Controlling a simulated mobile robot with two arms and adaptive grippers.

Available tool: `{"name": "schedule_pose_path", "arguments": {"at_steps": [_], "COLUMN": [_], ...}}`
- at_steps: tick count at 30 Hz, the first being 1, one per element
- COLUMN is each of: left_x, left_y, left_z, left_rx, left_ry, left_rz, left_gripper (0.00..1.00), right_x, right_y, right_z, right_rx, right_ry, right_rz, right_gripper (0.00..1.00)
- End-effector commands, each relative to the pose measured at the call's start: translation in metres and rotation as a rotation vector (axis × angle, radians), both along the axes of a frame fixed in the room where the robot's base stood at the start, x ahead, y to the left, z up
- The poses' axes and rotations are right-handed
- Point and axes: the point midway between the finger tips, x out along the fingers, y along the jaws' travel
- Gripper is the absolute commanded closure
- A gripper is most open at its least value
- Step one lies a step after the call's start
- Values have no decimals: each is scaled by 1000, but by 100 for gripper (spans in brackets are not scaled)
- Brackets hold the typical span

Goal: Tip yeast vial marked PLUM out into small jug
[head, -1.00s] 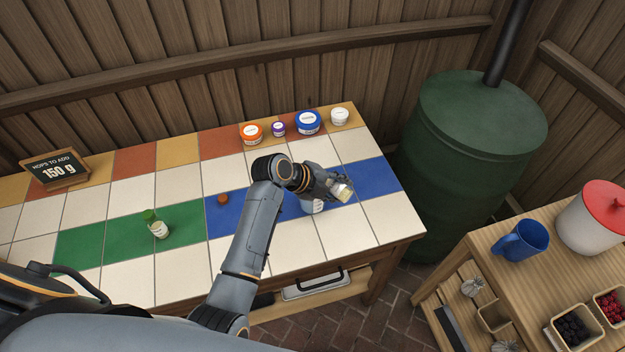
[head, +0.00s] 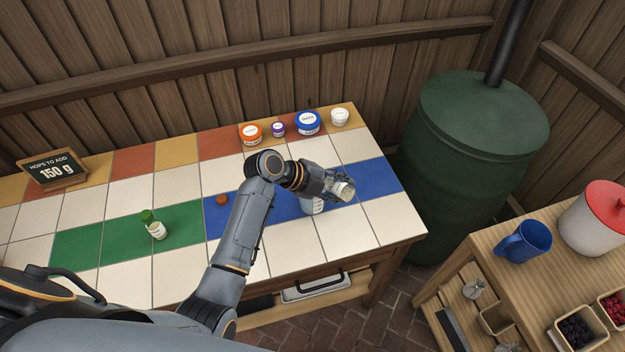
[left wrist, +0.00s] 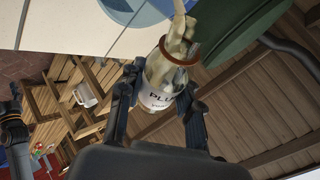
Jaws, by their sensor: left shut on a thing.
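My left gripper (head: 338,186) is shut on the PLUM yeast vial (head: 346,191) above the front right of the tiled table. In the left wrist view the vial (left wrist: 164,88) sits between both fingers, "PLU" readable on its label. It is tipped over, and pale yeast (left wrist: 178,30) runs out past its brown-orange rim. The small jug (head: 313,206) stands on the blue tiles just below the gripper, partly hidden by it. I cannot tell where the yeast lands.
An orange-brown cap (head: 222,199) lies on the blue tiles. Several lidded tubs, one blue (head: 308,122), line the back edge. A green barrel (head: 470,160) and a side table with a blue mug (head: 524,241) are at the right.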

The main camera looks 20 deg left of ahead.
Motion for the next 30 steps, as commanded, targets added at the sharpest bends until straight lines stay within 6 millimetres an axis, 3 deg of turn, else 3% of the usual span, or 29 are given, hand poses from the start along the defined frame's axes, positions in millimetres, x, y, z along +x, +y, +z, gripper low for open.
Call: {"name": "schedule_pose_path", "arguments": {"at_steps": [30], "left_x": [1], "left_y": [0], "left_z": [8], "left_rx": [-110], "left_ry": [46], "left_rz": [1], "left_gripper": [97], "right_x": [0], "right_y": [2], "right_z": [-10], "right_rx": [3], "right_ry": [1], "right_rz": [-1], "right_gripper": [39]}}
